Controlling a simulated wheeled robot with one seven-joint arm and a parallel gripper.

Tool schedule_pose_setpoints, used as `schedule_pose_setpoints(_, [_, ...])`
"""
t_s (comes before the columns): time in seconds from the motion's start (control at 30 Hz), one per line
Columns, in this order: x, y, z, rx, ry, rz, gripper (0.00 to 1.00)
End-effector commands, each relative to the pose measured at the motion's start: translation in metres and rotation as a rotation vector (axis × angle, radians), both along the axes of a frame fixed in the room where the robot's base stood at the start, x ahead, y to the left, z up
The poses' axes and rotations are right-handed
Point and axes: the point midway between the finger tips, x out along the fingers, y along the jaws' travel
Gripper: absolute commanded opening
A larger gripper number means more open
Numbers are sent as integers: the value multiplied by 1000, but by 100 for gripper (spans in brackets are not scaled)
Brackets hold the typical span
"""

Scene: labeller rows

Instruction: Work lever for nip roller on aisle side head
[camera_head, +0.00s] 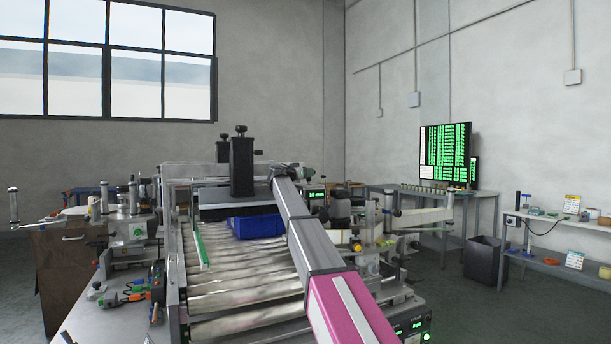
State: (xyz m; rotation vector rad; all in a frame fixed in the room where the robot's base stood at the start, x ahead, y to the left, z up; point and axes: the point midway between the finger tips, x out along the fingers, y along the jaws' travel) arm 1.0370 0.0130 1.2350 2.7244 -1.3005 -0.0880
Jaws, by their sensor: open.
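A labelling machine with a roller conveyor (225,290) stands in front of me. One labelling head (375,228) is on its right side, partly behind my arm. Another labelling head (128,228) is on its left side. The picture does not tell which is the aisle side head. Small knobs and rollers show on both heads, but I cannot make out the nip roller lever. My arm (335,280) reaches from the bottom right up over the conveyor. My gripper's fingers cannot be seen; the arm's far end hides them or they lie beyond it.
A blue box (257,226) lies on the rollers. A dark column (242,166) rises over the conveyor. Hand tools (135,291) lie on the left worktop. A dark bin (485,262), a bench with screens (446,155) and a shelf (560,262) stand right. Floor at the right is open.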

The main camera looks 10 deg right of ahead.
Motion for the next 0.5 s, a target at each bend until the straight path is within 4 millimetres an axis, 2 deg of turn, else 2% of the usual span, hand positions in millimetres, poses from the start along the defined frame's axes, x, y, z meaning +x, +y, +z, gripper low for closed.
schedule_pose_setpoints(0.23, [1,-1,0,0,0,0,48])
schedule_pose_setpoints(0.37, [0,-1,0,0,0,0,6])
schedule_pose_setpoints(0.5, [0,-1,0,-1,1,-1,4])
